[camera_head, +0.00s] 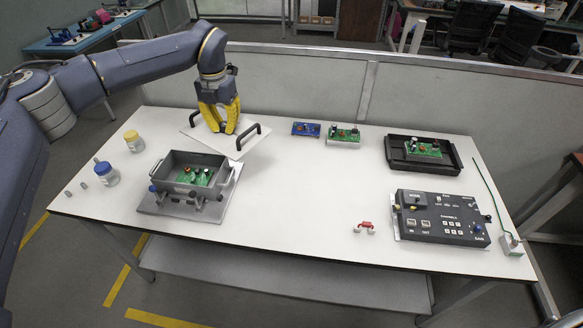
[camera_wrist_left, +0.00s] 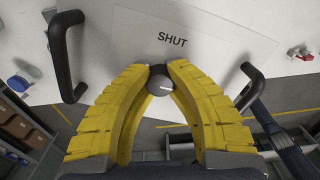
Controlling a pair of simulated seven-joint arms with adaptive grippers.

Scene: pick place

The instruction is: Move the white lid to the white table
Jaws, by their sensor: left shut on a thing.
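The white lid (camera_head: 203,137) is a flat plate with two black handles and a dark round knob in the middle; it also shows in the left wrist view (camera_wrist_left: 214,52), with the word SHUT on it. My left gripper (camera_head: 231,130) has yellow fingers, which are shut on the lid's knob (camera_wrist_left: 160,82). The lid is over the back left part of the white table (camera_head: 300,210), behind the grey box. I cannot tell how large any gap below it is. My right gripper is not in view.
An open grey box (camera_head: 166,172) with a green circuit board stands front left, near jars (camera_head: 134,141). Circuit boards (camera_head: 306,129), a black tray (camera_head: 396,160) and a dark control panel (camera_head: 440,217) are to the right. The table's middle is clear. A low partition runs behind.

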